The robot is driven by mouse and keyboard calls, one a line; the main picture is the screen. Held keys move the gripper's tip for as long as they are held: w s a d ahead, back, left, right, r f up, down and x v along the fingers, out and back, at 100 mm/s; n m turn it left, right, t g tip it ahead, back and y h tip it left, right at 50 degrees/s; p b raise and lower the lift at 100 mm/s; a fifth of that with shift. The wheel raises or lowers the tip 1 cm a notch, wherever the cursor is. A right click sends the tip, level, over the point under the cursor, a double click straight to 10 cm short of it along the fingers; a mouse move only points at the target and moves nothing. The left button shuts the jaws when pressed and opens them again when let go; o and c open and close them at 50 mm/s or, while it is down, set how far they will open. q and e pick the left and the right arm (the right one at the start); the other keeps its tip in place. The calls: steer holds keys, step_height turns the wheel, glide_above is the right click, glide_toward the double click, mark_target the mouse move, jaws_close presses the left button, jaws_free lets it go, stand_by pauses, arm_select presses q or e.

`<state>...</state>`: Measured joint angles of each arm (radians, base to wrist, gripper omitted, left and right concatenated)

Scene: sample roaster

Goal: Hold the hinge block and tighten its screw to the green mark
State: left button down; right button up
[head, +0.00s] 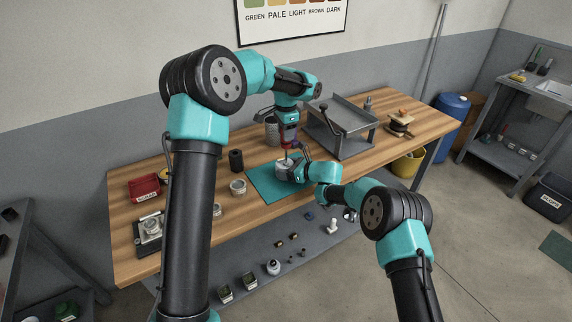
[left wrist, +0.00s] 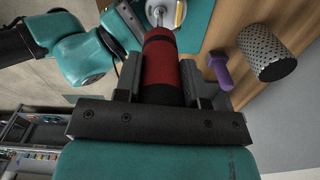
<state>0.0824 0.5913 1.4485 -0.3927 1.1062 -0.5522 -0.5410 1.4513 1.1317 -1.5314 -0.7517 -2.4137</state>
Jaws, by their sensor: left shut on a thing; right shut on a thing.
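My left gripper (head: 288,124) is shut on a red-and-black screwdriver handle (left wrist: 163,65); the handle also shows in the head view (head: 289,136). The metal shaft (left wrist: 158,16) points down at a small pale grey hinge block (head: 282,170) on the teal mat. Whether the tip sits in the screw cannot be told. My right gripper (head: 297,166) is shut on the hinge block from the right, partly covering it. In the left wrist view, part of the pale block (left wrist: 176,13) shows beside the shaft. The screw head and green mark cannot be made out.
The teal mat (head: 262,187) lies on the wooden table (head: 200,175). A perforated metal cylinder (left wrist: 268,52) and a purple-handled tool (left wrist: 220,72) stand close by. A grey metal tray stand (head: 345,128) is to the right; a black cylinder (head: 236,160) and tin (head: 238,187) are to the left.

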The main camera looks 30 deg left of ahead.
arm_select(q)
steer(key=m, duration=1.1)
steer(key=shift+m, duration=0.3)
steer(key=m, duration=1)
steer(key=shift+m, duration=0.3)
steer(key=shift+n, duration=0.7)
steer(key=shift+r, duration=0.1)
steer(key=shift+r, duration=1)
steer(key=shift+r, duration=0.15)
